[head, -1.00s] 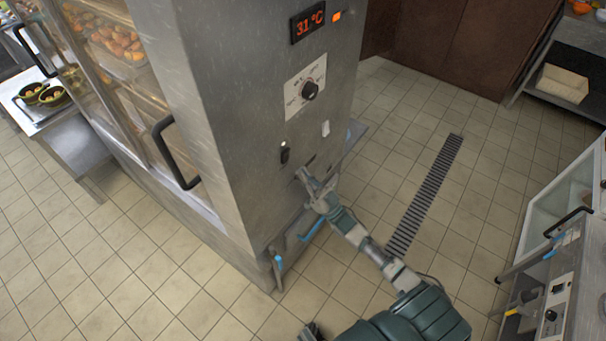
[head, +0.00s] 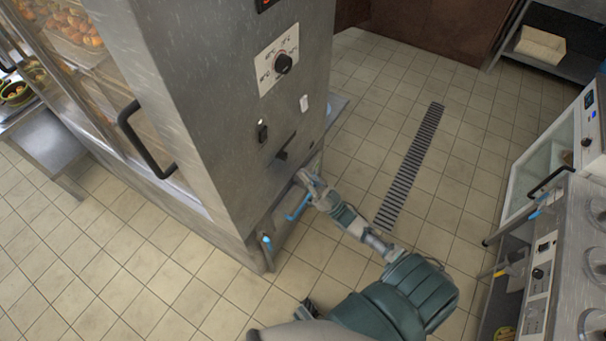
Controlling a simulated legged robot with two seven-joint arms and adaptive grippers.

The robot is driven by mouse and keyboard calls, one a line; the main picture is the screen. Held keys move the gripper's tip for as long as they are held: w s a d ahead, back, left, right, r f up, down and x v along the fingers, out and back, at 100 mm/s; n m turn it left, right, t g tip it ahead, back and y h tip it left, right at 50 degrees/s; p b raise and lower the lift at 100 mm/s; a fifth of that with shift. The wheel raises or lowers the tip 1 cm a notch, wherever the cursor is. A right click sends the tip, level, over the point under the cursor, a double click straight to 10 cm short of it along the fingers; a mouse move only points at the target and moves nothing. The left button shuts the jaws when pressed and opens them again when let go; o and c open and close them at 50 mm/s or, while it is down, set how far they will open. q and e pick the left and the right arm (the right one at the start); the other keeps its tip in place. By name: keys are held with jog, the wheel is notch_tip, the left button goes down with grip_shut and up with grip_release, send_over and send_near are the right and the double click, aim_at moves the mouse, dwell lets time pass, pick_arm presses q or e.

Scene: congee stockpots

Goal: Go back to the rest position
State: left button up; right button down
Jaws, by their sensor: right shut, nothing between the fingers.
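My right gripper (head: 305,179) is shut and empty. It is at the lower part of the steel cabinet's control side, just below a dark slot or lever (head: 285,148). I cannot tell whether it touches the cabinet. My right arm reaches to it from the bottom right of the head view. My left gripper cannot be made out; a small dark part shows at the bottom edge, and I cannot tell what it is.
The tall steel cabinet (head: 215,110) has a dial (head: 283,64), switches and a black door handle (head: 142,140). A blue-handled part (head: 298,206) is near its base. A counter (head: 570,230) with an appliance stands at right. Tiled floor with a drain grate (head: 412,165) is clear between.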

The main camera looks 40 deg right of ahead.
jog(key=s+a+f+m+g+h, duration=0.1)
jog(key=a+f+g+h, duration=0.2)
jog(key=f, duration=0.7)
jog(key=s+a+f+m+g+h, duration=0.15)
jog(key=f+g, duration=0.25)
jog(key=f, duration=0.6)
jog(key=s+a+f+m+g+h, duration=0.15)
jog(key=f+g+h, duration=0.25)
jog(key=f, duration=0.5)
pick_arm(q)
jog(key=s+f, duration=0.1)
jog(key=s+f+p, duration=0.1)
jog(key=f, duration=0.1)
jog(key=shift+a, duration=0.4)
pick_arm(e)
jog(key=s+a+f+n+g, duration=0.1)
jog(key=s+a+f+g, duration=0.2)
jog(key=s+f+g, duration=0.2)
jog(key=s+a+f+g+h, duration=0.1)
jog(key=s+a+f+g, duration=0.2)
jog(key=s, duration=1.5)
notch_tip(320, 180, down, 8)
jog(key=g, duration=0.3)
jog(key=shift+s+r+n+g, duration=0.15)
jog(key=shift+n+g, duration=0.15)
jog(key=shift+n, duration=0.1)
